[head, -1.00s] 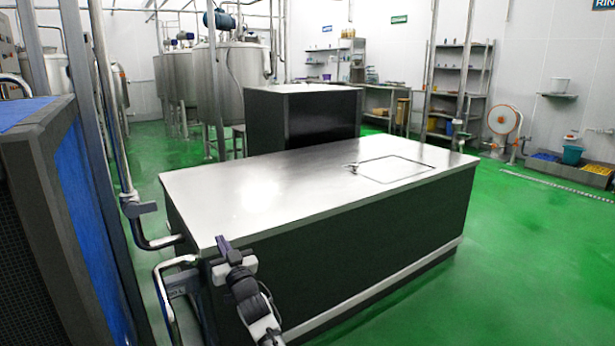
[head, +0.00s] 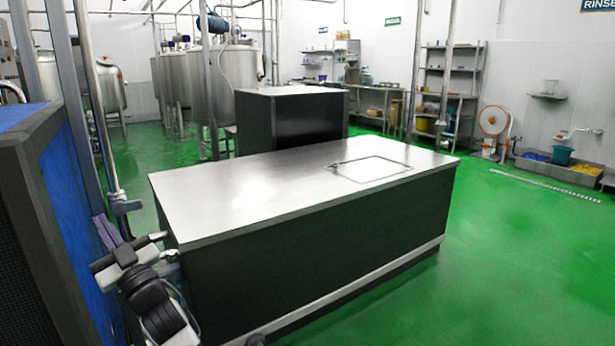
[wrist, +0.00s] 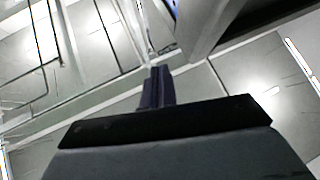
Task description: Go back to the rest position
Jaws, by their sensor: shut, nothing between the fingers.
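My gripper (head: 108,232) is at the lower left of the head view, off the near left corner of the steel-topped counter (head: 240,190). Its purple fingers are together and point up and to the left, beside the blue-sided cabinet (head: 70,210). In the wrist view the fingers (wrist: 158,88) are closed against each other with nothing between them. Behind them the wrist view shows the pale ceiling and metal beams.
The counter top is bare apart from a square outline with a small fitting (head: 370,168). Metal pipes (head: 112,190) run upright between cabinet and counter. A dark block (head: 290,120) and steel tanks (head: 238,90) stand behind. Green floor (head: 520,250) lies open at right.

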